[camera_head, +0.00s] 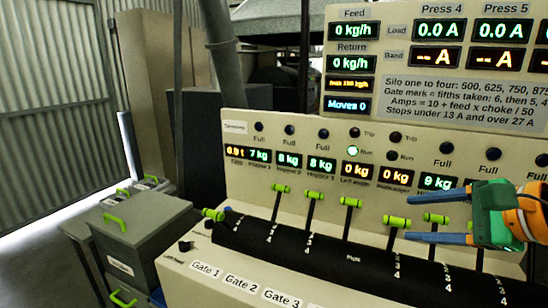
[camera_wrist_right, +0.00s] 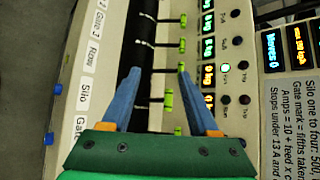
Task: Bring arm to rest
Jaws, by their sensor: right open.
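My right gripper (camera_head: 408,215) reaches in from the right in the camera_head view, with a green body and two blue fingers spread apart. It is open and shows no object held. Its fingers are in front of the control console (camera_head: 185,265), near the green-handled levers (camera_head: 350,202). In the camera_wrist_right view the same gripper (camera_wrist_right: 158,72) is open over the lever row, and one green handle (camera_wrist_right: 168,102) appears between the fingers. I cannot tell whether a finger touches a handle. My left gripper is not in view.
Several levers stand along the black curved cover (camera_head: 300,250). A panel with displays (camera_head: 355,125) rises behind them, with a larger sign board (camera_head: 440,85) above. Grey bins with green handles (camera_head: 125,225) stand at left. Open floor (camera_head: 35,240) lies further left.

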